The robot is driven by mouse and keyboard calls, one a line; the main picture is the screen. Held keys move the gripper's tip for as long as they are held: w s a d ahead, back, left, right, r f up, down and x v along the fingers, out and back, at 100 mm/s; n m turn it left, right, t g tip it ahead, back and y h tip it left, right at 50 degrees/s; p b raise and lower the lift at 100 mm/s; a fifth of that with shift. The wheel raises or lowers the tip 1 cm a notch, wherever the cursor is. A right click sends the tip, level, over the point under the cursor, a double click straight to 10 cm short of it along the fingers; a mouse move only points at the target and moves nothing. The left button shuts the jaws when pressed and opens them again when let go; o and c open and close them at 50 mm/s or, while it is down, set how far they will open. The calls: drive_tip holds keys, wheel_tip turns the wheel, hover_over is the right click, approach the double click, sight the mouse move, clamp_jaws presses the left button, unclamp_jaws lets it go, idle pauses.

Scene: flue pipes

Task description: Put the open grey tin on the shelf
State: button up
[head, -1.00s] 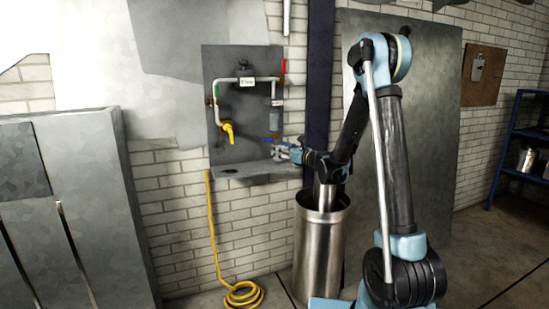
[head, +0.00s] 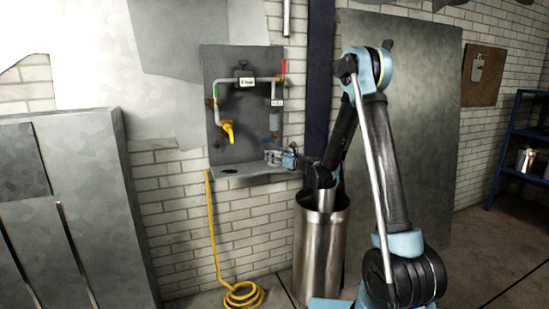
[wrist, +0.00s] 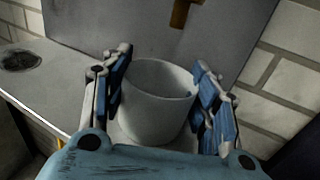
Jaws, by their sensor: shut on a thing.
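The open grey tin (wrist: 150,112) is upright between the two blue-padded fingers of my gripper (wrist: 165,98) in the wrist view, its mouth facing up and its inside looking empty. My gripper is shut on it. In the head view my gripper (head: 280,157) is at the right end of the grey metal shelf (head: 245,181), which sticks out below the wall panel. The shelf also shows in the wrist view (wrist: 52,82). The tin's base is hidden, so I cannot tell whether it touches the shelf or hangs just above it.
A round dark drain hole (wrist: 20,60) lies in the shelf's left part. Pipes and a yellow tap (head: 228,130) are on the panel (head: 243,110) above. A steel bin (head: 318,250) stands below my arm. A yellow hose (head: 215,240) hangs at the left.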

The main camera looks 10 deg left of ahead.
drive_tip(key=o, duration=1.1)
drive_tip(key=shift+d, duration=0.1)
drive_tip(key=s+d+n+g+h, duration=0.25)
drive_tip(key=s+d+n, duration=0.45)
drive_tip(key=s+d, duration=0.4)
drive_tip(key=s+d+n+g+h, duration=0.25)
drive_tip(key=s+d+n, duration=0.5)
drive_tip(key=s, duration=0.65)
drive_tip(key=s+d+f+n+g+h, duration=0.1)
drive_tip(key=s+d+f+n+h, duration=0.2)
drive_tip(key=s+d, duration=0.4)
drive_tip(key=s+d+f+n+g+h, duration=0.1)
drive_tip(key=s+d+f+n+h, duration=0.2)
drive_tip(key=s+d, duration=0.4)
drive_tip(key=s+d+f+n+g+h, duration=0.1)
drive_tip(key=s+d+f+n+h, duration=0.2)
drive_tip(key=s, duration=0.8)
drive_tip(key=d+n, duration=0.2)
drive_tip(key=d, duration=0.2)
drive_tip(key=shift+d+h, duration=0.3)
